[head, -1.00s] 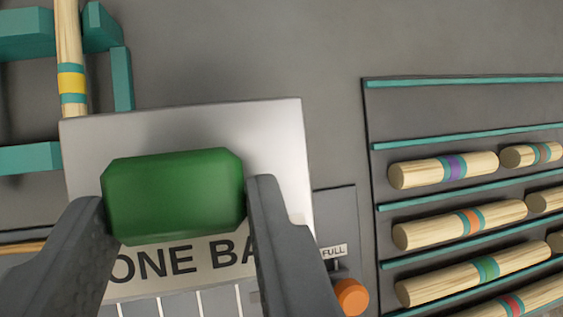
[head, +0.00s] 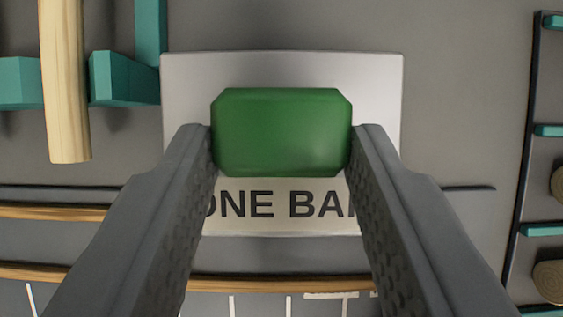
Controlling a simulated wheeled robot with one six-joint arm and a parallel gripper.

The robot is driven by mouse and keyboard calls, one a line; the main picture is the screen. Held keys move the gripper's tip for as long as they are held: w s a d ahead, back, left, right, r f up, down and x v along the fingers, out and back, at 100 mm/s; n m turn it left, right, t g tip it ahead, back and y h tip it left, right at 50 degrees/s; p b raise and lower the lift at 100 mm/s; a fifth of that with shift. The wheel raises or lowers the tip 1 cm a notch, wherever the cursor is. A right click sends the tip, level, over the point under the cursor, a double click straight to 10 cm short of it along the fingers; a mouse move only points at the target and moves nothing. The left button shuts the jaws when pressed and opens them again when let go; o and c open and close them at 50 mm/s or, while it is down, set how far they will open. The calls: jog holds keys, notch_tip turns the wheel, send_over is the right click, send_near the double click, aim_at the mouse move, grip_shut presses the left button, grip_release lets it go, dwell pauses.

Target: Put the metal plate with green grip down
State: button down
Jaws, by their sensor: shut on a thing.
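The metal plate (head: 380,85) is a flat silver-grey sheet with a pale label strip reading "ONE BA…", the ends of the wording hidden by my fingers. Its green grip (head: 281,132) is a chunky block on the plate's face. My gripper (head: 281,140) is shut on the green grip, one finger on each side. The plate is level in the picture, over the grey surface. I cannot tell whether it touches that surface.
A wooden bar (head: 64,90) stands at the left by teal brackets (head: 122,78). Wooden rails (head: 50,272) run across below the plate. A rack with teal strips (head: 548,131) and wooden pieces is at the right edge. Grey surface above the plate is clear.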

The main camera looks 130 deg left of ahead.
jog(key=c, duration=0.9)
grip_release()
jog(key=shift+f, duration=0.1)
jog(key=shift+o, duration=0.2)
jog(key=v, duration=1.2)
